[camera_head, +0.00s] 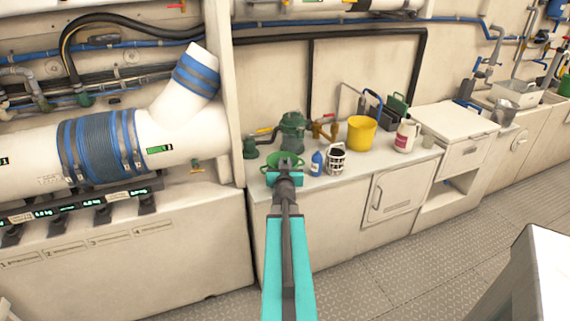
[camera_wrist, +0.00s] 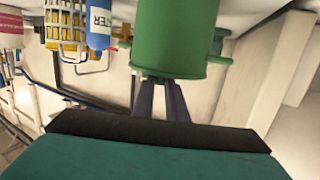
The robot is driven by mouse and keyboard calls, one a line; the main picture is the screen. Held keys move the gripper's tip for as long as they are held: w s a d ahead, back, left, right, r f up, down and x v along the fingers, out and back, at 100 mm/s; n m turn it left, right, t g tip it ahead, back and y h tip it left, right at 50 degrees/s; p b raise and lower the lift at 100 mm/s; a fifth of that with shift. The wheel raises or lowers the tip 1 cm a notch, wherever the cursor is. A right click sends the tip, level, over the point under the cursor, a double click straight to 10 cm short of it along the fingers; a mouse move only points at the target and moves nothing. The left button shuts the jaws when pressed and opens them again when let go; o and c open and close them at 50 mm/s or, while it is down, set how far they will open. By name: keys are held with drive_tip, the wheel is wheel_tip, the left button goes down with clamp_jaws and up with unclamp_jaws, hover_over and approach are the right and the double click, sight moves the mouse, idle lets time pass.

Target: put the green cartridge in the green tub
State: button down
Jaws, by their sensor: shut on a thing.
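The green tub (camera_head: 270,160) stands on the counter near its left end, partly hidden by my gripper (camera_head: 286,168). The wrist view appears upside down, and there the tub (camera_wrist: 175,35) fills the top middle, with its rim towards my gripper (camera_wrist: 164,85). My fingers are close together and shut on the green cartridge. The fingertips reach the tub's rim and pass out of sight behind its near wall. Most or all of the cartridge is hidden there. I cannot tell whether it touches the tub's inside.
A blue bottle (camera_head: 317,163) and a white wire basket (camera_head: 337,160) stand just right of the tub. A green strainer (camera_head: 292,132) is behind it. A yellow bucket (camera_head: 361,133) and a white jug (camera_head: 406,136) stand further right. The wall is at the left.

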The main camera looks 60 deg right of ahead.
drive_tip(key=c, duration=1.8)
unclamp_jaws()
drive_tip(key=shift+o, duration=0.2)
drive_tip(key=shift+r, duration=0.15)
drive_tip(key=shift+r+p, duration=0.4)
drive_tip(key=shift+p, duration=0.15)
drive_tip(key=p+v, duration=0.5)
drive_tip(key=shift+r, duration=0.15)
drive_tip(key=a+p, duration=0.1)
drive_tip(key=p, duration=0.2)
drive_tip(key=shift+s+p, duration=0.3)
drive_tip(key=shift+s, duration=0.05)
drive_tip(key=shift+s+a+r+p, duration=0.15)
drive_tip(key=shift+a+p, duration=0.25)
drive_tip(key=shift+p, duration=0.45)
